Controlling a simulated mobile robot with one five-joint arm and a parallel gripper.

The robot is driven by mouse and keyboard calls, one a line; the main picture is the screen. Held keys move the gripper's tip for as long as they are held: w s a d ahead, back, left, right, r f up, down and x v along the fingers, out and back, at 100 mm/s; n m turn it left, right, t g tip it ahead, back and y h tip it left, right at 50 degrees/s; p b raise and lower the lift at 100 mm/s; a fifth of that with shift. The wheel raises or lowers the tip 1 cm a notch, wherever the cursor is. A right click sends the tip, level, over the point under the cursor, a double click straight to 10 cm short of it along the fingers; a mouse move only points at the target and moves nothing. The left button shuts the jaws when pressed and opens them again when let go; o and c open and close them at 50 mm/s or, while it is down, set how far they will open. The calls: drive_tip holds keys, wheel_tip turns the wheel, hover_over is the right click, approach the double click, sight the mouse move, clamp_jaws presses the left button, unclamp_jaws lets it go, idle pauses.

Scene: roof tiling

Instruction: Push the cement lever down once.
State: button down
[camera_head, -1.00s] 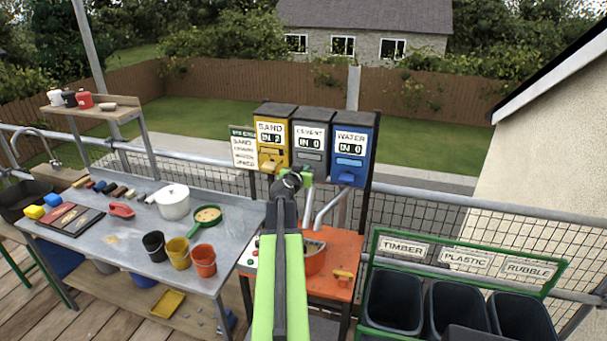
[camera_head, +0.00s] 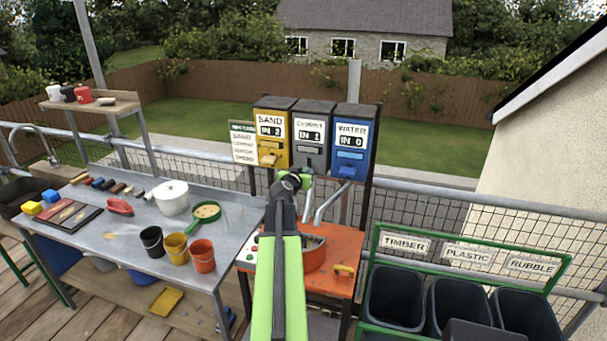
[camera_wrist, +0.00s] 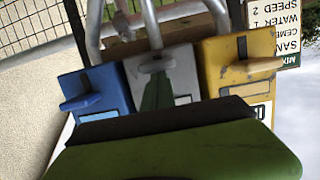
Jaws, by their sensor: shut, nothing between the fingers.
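The grey cement dispenser (camera_head: 312,153) stands between the yellow sand dispenser (camera_head: 270,150) and the blue water dispenser (camera_head: 350,155). Its display seems to read IN 1, but the digit is small; sand reads IN 2 and water IN 0. In the upside-down wrist view, the grey cement lever (camera_wrist: 157,63) shows close beyond my green gripper tip (camera_wrist: 157,92). I cannot tell whether they touch.
An orange mixer stand (camera_head: 337,247) with a pan is below the dispensers. A grey workbench (camera_head: 110,225) with buckets is at left. Black waste bins (camera_head: 455,305) in a green frame are at right. The water lever (camera_wrist: 88,101) and sand lever (camera_wrist: 252,66) stick out on either side.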

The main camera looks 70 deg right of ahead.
drive_tip(key=shift+s, duration=0.1)
wheel_tip(320, 180, up, 5)
drive_tip(key=p, duration=0.5)
drive_tip(key=f+p+v, duration=0.1)
drive_tip(key=v, duration=0.8)
drive_tip(key=shift+a+p, duration=0.3)
drive_tip(key=shift+a, duration=0.15)
drive_tip(key=shift+r, duration=0.1)
